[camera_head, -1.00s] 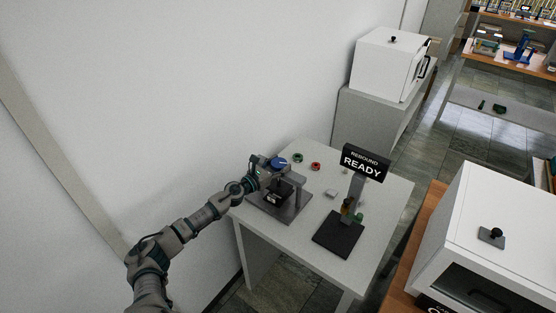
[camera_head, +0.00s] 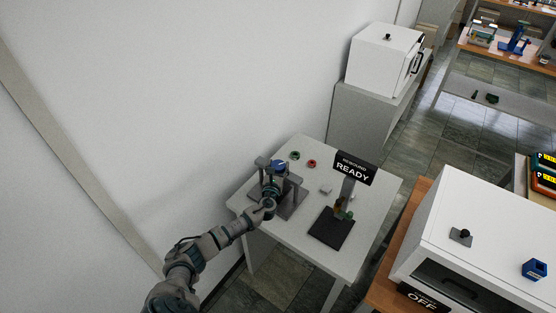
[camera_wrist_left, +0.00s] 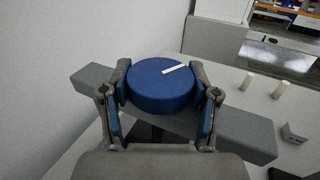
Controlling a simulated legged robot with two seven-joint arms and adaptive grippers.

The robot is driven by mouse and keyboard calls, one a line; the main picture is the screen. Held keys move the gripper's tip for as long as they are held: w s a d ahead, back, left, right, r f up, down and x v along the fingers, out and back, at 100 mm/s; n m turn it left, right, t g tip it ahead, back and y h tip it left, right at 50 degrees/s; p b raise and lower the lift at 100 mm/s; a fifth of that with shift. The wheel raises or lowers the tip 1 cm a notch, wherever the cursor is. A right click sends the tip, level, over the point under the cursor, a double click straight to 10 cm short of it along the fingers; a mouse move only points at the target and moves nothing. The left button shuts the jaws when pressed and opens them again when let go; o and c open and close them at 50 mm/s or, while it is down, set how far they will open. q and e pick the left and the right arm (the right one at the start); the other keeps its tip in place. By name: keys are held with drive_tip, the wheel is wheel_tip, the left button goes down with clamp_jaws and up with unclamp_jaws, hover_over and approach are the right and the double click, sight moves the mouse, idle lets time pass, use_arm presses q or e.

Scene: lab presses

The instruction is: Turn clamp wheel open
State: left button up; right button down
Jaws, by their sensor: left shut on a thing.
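The blue clamp wheel (camera_wrist_left: 160,88) has a white stripe on its top, seen in the left wrist view. It sits on top of a grey press frame (camera_wrist_left: 250,135), and in the head view the wheel (camera_head: 279,166) shows small on the press (camera_head: 292,204). My left gripper (camera_wrist_left: 163,90) is shut on the wheel, one finger on each side of it. In the head view my left gripper (camera_head: 272,180) is at the press, partly hidden by my arm. My right gripper is not in view.
The press stands on a white table (camera_head: 285,238). A sign reading REBOUND READY (camera_head: 355,168) stands to its right on a dark base (camera_head: 331,229). A green ring (camera_head: 295,155) and a red ring (camera_head: 312,163) lie behind. A white wall (camera_head: 150,110) is close on the left.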

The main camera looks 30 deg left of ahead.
use_arm(q)
drive_tip(key=shift+r+n+g+y+p, duration=0.1)
drive_tip(key=shift+n+g+y+p, duration=0.1)
drive_tip(key=shift+n+g+y, duration=0.7)
drive_tip(key=shift+r+n+g+y+p, duration=0.15)
drive_tip(key=shift+n+g+y, duration=0.15)
drive_tip(key=shift+n+y, duration=0.7)
drive_tip(key=shift+a+y, duration=0.1)
drive_tip(key=shift+y, duration=0.4)
drive_tip(key=o, duration=1)
drive_tip(key=shift+w, duration=0.1)
drive_tip(key=shift+o, duration=0.8)
drive_tip(key=shift+f, duration=0.2)
drive_tip(key=v, duration=1.2)
